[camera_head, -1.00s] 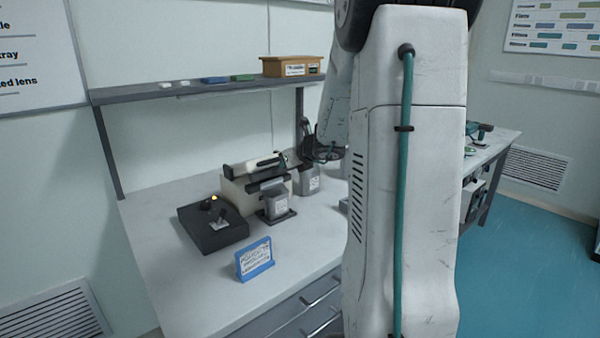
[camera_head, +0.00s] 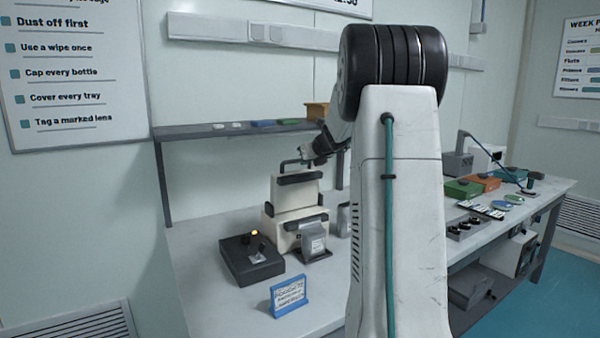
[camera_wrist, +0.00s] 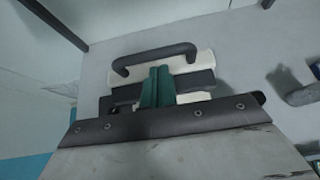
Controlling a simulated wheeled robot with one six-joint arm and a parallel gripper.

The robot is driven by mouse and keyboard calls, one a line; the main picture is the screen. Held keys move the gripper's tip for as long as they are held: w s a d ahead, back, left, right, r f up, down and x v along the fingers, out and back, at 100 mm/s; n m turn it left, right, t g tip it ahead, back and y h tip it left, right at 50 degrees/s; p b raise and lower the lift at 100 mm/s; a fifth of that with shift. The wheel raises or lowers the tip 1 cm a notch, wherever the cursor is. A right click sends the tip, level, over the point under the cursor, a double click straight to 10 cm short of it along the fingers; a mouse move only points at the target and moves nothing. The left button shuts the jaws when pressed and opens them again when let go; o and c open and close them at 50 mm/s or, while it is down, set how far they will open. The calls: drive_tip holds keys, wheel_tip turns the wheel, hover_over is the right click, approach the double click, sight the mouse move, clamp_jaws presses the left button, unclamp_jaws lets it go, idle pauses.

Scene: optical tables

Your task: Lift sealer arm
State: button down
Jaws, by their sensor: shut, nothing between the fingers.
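The heat sealer (camera_head: 283,238) is a cream block on the table. Its arm (camera_head: 297,192) stands raised, tilted up from the body, with a dark bar handle (camera_head: 290,163) at the top. In the wrist view the dark handle (camera_wrist: 140,55) arches over the cream and black arm (camera_wrist: 203,58). My gripper (camera_wrist: 158,75) shows there as two teal fingers, shut together and empty, over the arm by the handle. Whether they touch it I cannot tell. In the head view my dark wrist is just right of the handle; the fingertips are not clear. A grey pouch (camera_head: 314,242) stands at the sealer's front.
A dark control box (camera_head: 251,260) with a lit orange knob stands left of the sealer. A blue-framed sign (camera_head: 289,294) stands in front. A shelf (camera_head: 215,131) runs behind with small items. The table front left is clear. My arm column hides the table's middle.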

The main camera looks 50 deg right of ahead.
sight(296, 170)
drive_tip(key=w, duration=0.2)
drive_tip(key=w+d, duration=0.1)
drive_tip(key=shift+w+r, duration=0.2)
drive_tip(key=shift+r, duration=0.15)
drive_tip(key=shift+w+d+r, duration=0.25)
drive_tip(key=shift+w+r, duration=0.15)
drive_tip(key=shift+w, duration=0.15)
drive_tip(key=shift+w+r, duration=0.15)
drive_tip(key=shift+w, duration=0.1)
drive_tip(key=shift+w+f, duration=0.4)
drive_tip(key=shift+w, duration=0.1)
drive_tip(key=shift+d, duration=0.1)
wheel_tip(296, 170, up, 10)
drive_tip(key=w, duration=0.1)
drive_tip(key=shift+w+d, duration=0.15)
drive_tip(key=shift+w, duration=0.25)
